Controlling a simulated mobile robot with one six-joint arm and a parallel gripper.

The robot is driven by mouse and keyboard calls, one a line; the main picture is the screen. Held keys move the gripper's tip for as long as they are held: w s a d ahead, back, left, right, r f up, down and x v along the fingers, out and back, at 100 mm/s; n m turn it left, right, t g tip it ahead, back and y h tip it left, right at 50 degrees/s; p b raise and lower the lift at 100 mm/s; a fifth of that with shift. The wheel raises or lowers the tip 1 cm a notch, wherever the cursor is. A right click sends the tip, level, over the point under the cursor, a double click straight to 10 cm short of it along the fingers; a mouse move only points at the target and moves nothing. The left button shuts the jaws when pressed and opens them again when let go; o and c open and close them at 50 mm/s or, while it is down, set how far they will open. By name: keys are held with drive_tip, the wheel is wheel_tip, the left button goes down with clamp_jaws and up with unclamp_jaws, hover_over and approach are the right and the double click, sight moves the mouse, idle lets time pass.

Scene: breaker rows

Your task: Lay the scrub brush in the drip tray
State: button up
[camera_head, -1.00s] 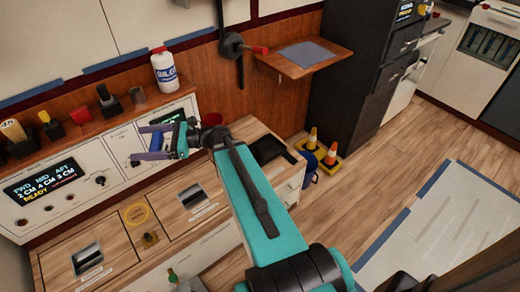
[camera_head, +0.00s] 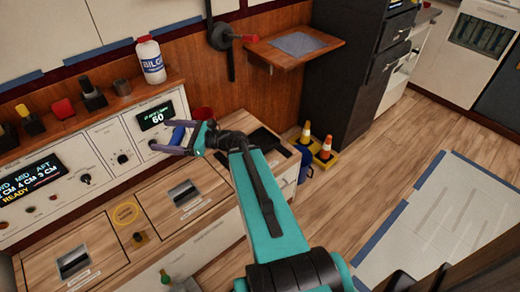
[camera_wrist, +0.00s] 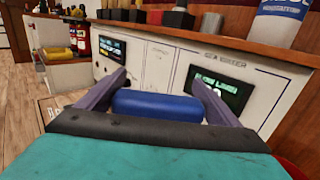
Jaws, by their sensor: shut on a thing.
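My gripper (camera_head: 174,137) has purple fingers shut on a blue, rounded bar, which I take for the scrub brush (camera_head: 179,134). In the wrist view the blue brush (camera_wrist: 155,104) lies crosswise between the two fingers; no bristles show. The gripper is in the air in front of the control panel, above the wooden counter. A flat black tray, probably the drip tray (camera_head: 268,138), sits on the counter to the right of the gripper. My arm partly hides it, and the brush is apart from it.
A red cup (camera_head: 203,114) stands behind the gripper on the counter. A white bilge bottle (camera_head: 151,62) is on the ledge above. A wooden wall shelf (camera_head: 290,50) juts out above the tray.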

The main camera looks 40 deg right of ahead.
drive_tip(key=s+d+f+m+t+h+b, duration=0.1)
drive_tip(key=s+d+f+m+h+b, duration=0.2)
drive_tip(key=d+f, duration=0.4)
drive_tip(key=s+d+f+m+t+h+b, duration=0.1)
drive_tip(key=s+d+f+h+b, duration=0.3)
drive_tip(key=d+f, duration=0.4)
drive_tip(key=s+d+f+m+t+h+b, duration=0.1)
drive_tip(key=s+d+f+m+h+b, duration=0.3)
drive_tip(key=d, duration=1.1)
wheel_tip(320, 180, down, 4)
drive_tip(key=h+b, duration=0.1)
drive_tip(key=b, duration=0.2)
drive_tip(key=shift+s+d+m+t+h, duration=0.3)
drive_tip(key=shift+t, duration=0.1)
drive_tip(key=shift+w+d+f+b, duration=0.1)
drive_tip(key=shift+d+f+b, duration=0.05)
drive_tip(key=shift+b, duration=0.55)
drive_tip(key=w+d+b, duration=0.1)
drive_tip(key=d+b, duration=0.1)
drive_tip(key=b, duration=0.4)
drive_tip(key=shift+w+f+b, duration=0.15)
drive_tip(key=shift+b, duration=0.25)
